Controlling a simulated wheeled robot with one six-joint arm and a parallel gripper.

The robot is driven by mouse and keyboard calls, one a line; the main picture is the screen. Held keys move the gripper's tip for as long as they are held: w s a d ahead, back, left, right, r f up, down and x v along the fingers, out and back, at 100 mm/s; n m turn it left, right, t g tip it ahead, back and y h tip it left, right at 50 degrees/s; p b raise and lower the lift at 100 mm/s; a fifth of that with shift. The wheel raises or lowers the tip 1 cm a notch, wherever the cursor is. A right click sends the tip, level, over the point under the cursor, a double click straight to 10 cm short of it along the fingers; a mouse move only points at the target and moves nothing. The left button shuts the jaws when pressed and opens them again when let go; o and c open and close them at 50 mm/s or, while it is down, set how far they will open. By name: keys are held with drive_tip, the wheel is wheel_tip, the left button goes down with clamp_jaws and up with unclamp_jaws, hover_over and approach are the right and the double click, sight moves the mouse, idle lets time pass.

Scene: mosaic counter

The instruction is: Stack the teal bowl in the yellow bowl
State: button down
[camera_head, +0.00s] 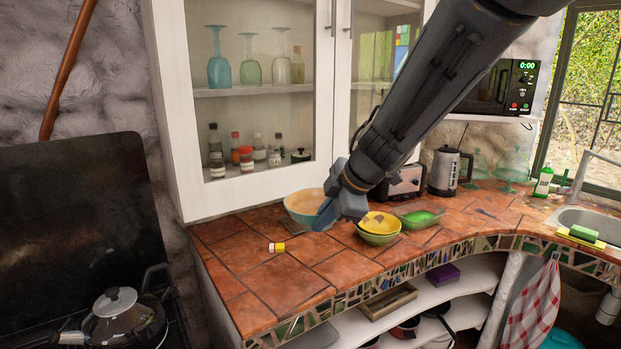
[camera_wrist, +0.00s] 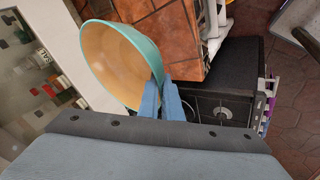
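The teal bowl (camera_head: 303,206), teal outside and cream inside, is at the back of the tiled counter below the glass cabinet. It fills the upper left of the wrist view (camera_wrist: 112,60). My gripper (camera_head: 327,217) is at its right side; in the wrist view the blue fingertips (camera_wrist: 162,88) are close together with the bowl's rim between them. I cannot tell whether the bowl touches the counter. The yellow bowl (camera_head: 380,221), with dark patches, sits in a green bowl (camera_head: 377,239) to the right of my gripper, near the counter's front.
Another green bowl (camera_head: 419,214) stands just right of the yellow one. A small yellow-and-white item (camera_head: 277,247) lies on the counter at left. A toaster (camera_head: 405,182) and a kettle (camera_head: 446,171) stand behind. The front left tiles are clear.

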drive_tip(key=d+f+m+t+h, duration=0.2)
drive_tip(key=d+f+m+h, duration=0.1)
drive_tip(key=d+f+m, duration=0.2)
drive_tip(key=shift+s+d+f+m+h, duration=0.15)
drive_tip(key=shift+s+f+m+h, duration=0.2)
drive_tip(key=shift+f+m, duration=0.65)
drive_tip(key=shift+d+f, duration=0.1)
drive_tip(key=shift+f, duration=0.3)
